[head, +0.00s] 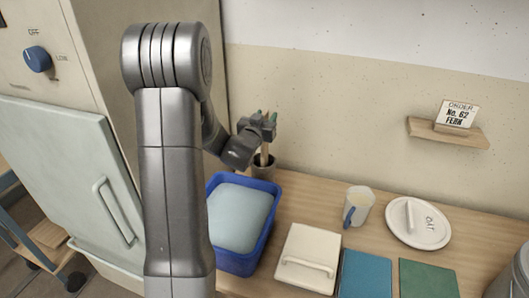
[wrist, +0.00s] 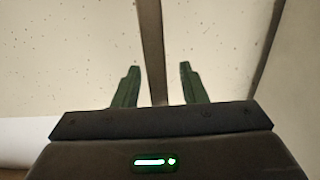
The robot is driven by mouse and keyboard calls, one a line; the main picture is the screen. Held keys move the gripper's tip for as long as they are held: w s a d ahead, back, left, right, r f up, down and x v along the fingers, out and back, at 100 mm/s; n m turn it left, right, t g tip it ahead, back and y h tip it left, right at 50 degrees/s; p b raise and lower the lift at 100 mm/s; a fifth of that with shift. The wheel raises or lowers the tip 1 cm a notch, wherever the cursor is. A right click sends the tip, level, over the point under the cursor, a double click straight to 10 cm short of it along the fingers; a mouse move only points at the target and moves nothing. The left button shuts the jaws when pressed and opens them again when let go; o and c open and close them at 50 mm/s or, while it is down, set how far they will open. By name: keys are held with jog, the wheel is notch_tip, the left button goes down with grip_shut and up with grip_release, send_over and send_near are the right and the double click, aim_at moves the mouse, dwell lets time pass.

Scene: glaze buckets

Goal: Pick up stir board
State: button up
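The stir board (head: 264,153) is a narrow wooden strip standing upright in a small dark pot (head: 263,168) against the back wall. My gripper (head: 267,116) is at the board's upper part, above the pot, and hides some of it. In the wrist view a brown upright strip, which looks like the stir board (wrist: 152,50), runs between the two green fingers of my gripper (wrist: 156,85). The fingers are apart, with a gap on each side of the strip.
A blue tub (head: 233,262) with pale blue contents stands in front of the pot. A cup (head: 358,206), a white lid (head: 430,232), a cream handled lid (head: 310,248), and blue (head: 366,275) and green (head: 428,280) tiles lie rightward. A wall shelf (head: 448,134) holds an order card.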

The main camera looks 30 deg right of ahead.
jog(key=shift+w+d, duration=0.3)
jog(key=shift+d, duration=0.1)
grip_shut()
jog(key=shift+r, duration=0.1)
notch_tip(320, 180, up, 20)
jog(key=p, duration=0.5)
jog(key=shift+p, duration=0.4)
jog(key=shift+r, duration=0.1)
